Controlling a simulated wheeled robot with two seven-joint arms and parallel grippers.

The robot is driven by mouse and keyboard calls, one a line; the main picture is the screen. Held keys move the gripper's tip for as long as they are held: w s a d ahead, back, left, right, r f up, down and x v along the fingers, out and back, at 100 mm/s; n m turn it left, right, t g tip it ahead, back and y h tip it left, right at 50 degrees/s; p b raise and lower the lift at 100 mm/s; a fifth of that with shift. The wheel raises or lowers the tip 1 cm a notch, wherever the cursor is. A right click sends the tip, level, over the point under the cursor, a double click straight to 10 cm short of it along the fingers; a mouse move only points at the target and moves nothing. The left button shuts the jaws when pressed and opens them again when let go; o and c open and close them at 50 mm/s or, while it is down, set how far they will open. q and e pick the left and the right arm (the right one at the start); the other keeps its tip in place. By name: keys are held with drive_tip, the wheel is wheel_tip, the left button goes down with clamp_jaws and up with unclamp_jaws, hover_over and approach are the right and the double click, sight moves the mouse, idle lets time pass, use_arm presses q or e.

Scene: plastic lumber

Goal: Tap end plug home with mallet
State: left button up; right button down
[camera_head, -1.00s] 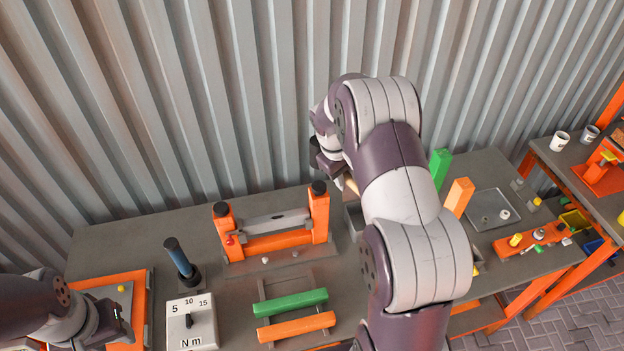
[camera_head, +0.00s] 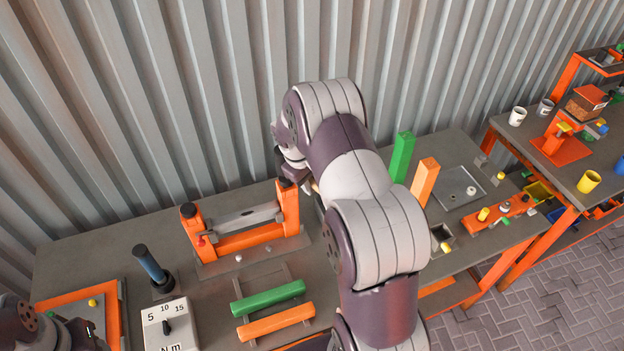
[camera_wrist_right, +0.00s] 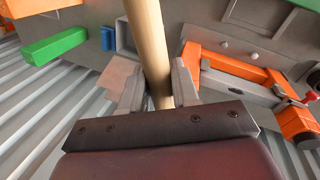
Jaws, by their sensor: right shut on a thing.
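My right gripper (camera_head: 303,178) is above the bench, just right of the orange frame, and mostly hidden behind my own arm in the head view. It is shut on a pale wooden handle (camera_wrist_right: 150,45), which looks like the mallet's. The mallet's head cannot be seen. A green post (camera_head: 401,158) and an orange post (camera_head: 424,180) stand upright on the bench to the right of my right arm. I cannot make out which small part is the end plug. My left gripper (camera_head: 88,335) is at the lower left edge; its fingers are unclear.
The orange frame (camera_head: 250,239) with a grey bar stands left of my right gripper. A green bar (camera_head: 268,298) and an orange bar (camera_head: 276,323) lie in front. A torque tester (camera_head: 170,325) is further left. A grey tray (camera_head: 458,187) lies at right.

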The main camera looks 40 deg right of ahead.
wheel_tip(320, 180, down, 4)
drive_tip(key=b, duration=0.3)
wheel_tip(320, 180, up, 5)
drive_tip(key=p, duration=0.4)
use_arm(q)
drive_tip(key=shift+r, duration=0.15)
drive_tip(key=shift+d, duration=0.1)
use_arm(e)
drive_tip(key=shift+f, duration=0.1)
drive_tip(key=shift+f, duration=0.2)
use_arm(q)
drive_tip(key=shift+f+b, duration=0.3)
use_arm(e)
drive_tip(key=shift+f, duration=0.15)
use_arm(q)
drive_tip(key=shift+f, duration=0.1)
use_arm(e)
drive_tip(key=shift+f, duration=0.1)
